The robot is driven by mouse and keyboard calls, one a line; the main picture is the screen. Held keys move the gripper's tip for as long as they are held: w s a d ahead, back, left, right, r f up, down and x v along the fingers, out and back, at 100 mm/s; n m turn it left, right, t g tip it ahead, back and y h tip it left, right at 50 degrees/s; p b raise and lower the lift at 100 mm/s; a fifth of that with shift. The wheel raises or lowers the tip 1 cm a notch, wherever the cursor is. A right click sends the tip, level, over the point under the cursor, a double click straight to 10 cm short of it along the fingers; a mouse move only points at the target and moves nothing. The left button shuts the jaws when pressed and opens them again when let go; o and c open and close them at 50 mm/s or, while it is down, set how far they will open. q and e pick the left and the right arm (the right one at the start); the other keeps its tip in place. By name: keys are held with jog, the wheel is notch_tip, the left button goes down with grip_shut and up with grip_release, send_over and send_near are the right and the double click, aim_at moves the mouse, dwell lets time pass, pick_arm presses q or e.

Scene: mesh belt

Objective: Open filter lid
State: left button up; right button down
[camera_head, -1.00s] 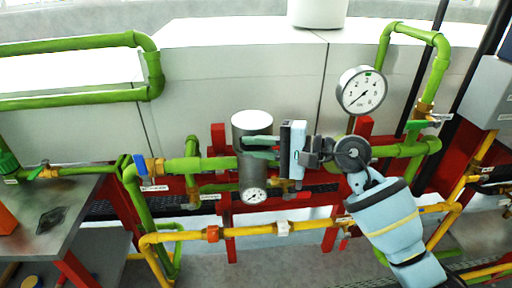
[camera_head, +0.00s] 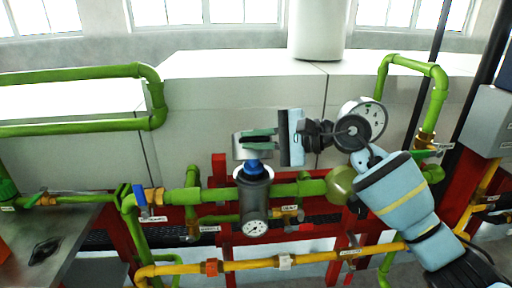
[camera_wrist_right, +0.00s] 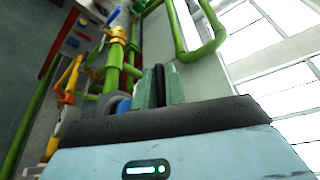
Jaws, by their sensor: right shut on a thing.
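The filter housing (camera_head: 255,207) is a dark grey upright cylinder on the green pipe line, with a small dial on its lower front. Its top is open, and a blue filter part (camera_head: 254,167) stands in the mouth. My right gripper (camera_head: 258,138) is shut on the grey metal filter lid (camera_head: 240,150), holding it just above the housing and the blue part. The green fingers partly cover the lid. In the right wrist view the green fingers (camera_wrist_right: 160,88) show with a dark edge between them, and blue (camera_wrist_right: 124,106) shows beside them. My left gripper is not in view.
Green pipes (camera_head: 90,125) and a yellow pipe (camera_head: 330,256) run around the housing on a red frame (camera_head: 219,170). A grey table (camera_head: 75,222) is at the left.

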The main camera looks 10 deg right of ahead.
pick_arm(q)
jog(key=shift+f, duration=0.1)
pick_arm(e)
jog(key=shift+w+r, duration=0.2)
jog(key=shift+r, duration=0.05)
jog(key=c, duration=1.5)
grip_release()
jog(key=shift+f, duration=0.1)
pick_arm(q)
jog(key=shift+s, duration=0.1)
pick_arm(e)
jog(key=shift+s+d, duration=0.15)
jog(key=shift+d, duration=0.3)
jog(key=b+v, duration=0.1)
jog(key=v, duration=0.5)
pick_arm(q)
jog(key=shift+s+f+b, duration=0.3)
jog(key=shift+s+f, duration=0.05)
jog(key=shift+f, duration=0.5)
pick_arm(e)
jog(key=shift+s+d+r, duration=0.2)
jog(key=shift+d, duration=0.15)
